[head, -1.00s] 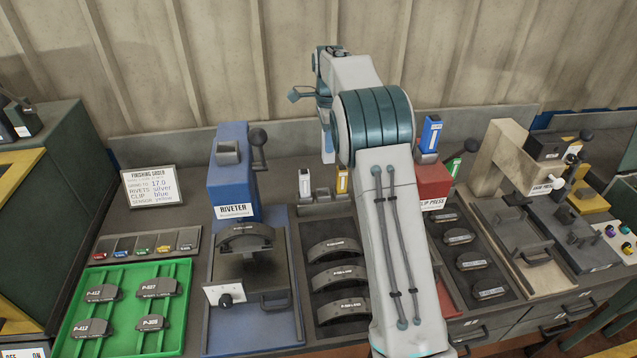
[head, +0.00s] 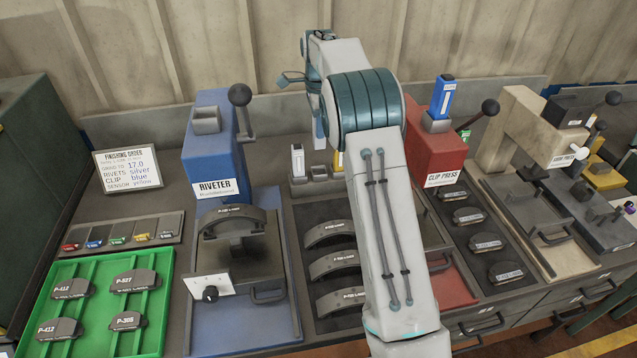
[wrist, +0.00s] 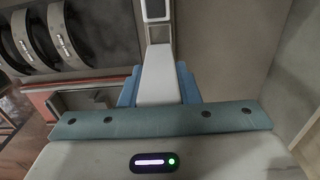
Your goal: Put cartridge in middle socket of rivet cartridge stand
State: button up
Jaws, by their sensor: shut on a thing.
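The rivet cartridge stand (head: 299,181) is a grey block at the back of the bench, right of the riveter. A white cartridge (head: 298,160) stands upright in its left socket. A yellow cartridge (head: 338,163) stands at its right, partly hidden by my arm. The middle socket (head: 318,172) between them shows no cartridge. My gripper (head: 319,133) is shut and points down, above and behind the middle of the stand. In the wrist view my gripper (wrist: 156,14) shows a pale finger with blue either side. The held cartridge is mostly hidden; I cannot tell its colour.
The blue riveter (head: 212,150) with its lever stands left of the stand. The red clip press (head: 434,155) carries a blue cartridge (head: 442,97) on the right. A tray of brake shoes (head: 320,300) lies in front, partly behind my arm. The wall is close behind.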

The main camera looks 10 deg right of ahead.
jog(key=p, duration=0.1)
send_over(320, 180)
jog(key=w, duration=0.2)
jog(key=shift+w+f, duration=0.1)
jog(key=shift+f, duration=5.35)
jog(key=o, duration=1.1)
